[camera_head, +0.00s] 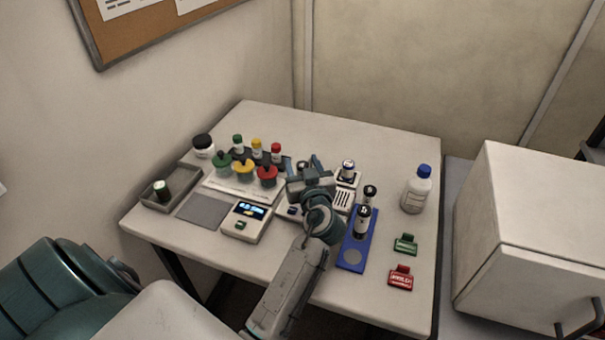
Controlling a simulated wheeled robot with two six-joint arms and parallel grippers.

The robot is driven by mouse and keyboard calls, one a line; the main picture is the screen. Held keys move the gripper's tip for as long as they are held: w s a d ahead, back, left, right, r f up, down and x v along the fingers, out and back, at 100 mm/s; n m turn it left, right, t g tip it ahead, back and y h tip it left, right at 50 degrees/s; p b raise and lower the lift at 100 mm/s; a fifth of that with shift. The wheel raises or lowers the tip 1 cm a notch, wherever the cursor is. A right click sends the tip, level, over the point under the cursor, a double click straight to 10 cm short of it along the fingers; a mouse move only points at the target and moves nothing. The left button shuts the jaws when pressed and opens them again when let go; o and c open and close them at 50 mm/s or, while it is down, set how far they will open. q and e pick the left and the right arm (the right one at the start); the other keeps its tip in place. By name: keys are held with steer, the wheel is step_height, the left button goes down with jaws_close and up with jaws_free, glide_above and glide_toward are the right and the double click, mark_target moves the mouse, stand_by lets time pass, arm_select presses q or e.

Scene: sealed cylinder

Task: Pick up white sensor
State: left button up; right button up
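No item is clearly marked as the white sensor. A white device with a slotted face (343,200) sits just right of my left gripper (308,167), near the middle of the table. A small white unit holding a dark-capped vial (348,177) is behind it. A white box with a lit display (246,220) lies to the left of the gripper.
Green, yellow and red capped containers (245,170) stand at the back left, beside a grey tray (171,205). A blue plate (352,256) with dark-capped vials is right of my arm. A blue-capped bottle (416,192) and red (401,280) and green tags (405,245) are farther right.

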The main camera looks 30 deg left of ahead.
arm_select(q)
steer(key=shift+w, duration=0.1)
steer(key=c, duration=1)
jaws_close()
steer(key=shift+r, duration=0.1)
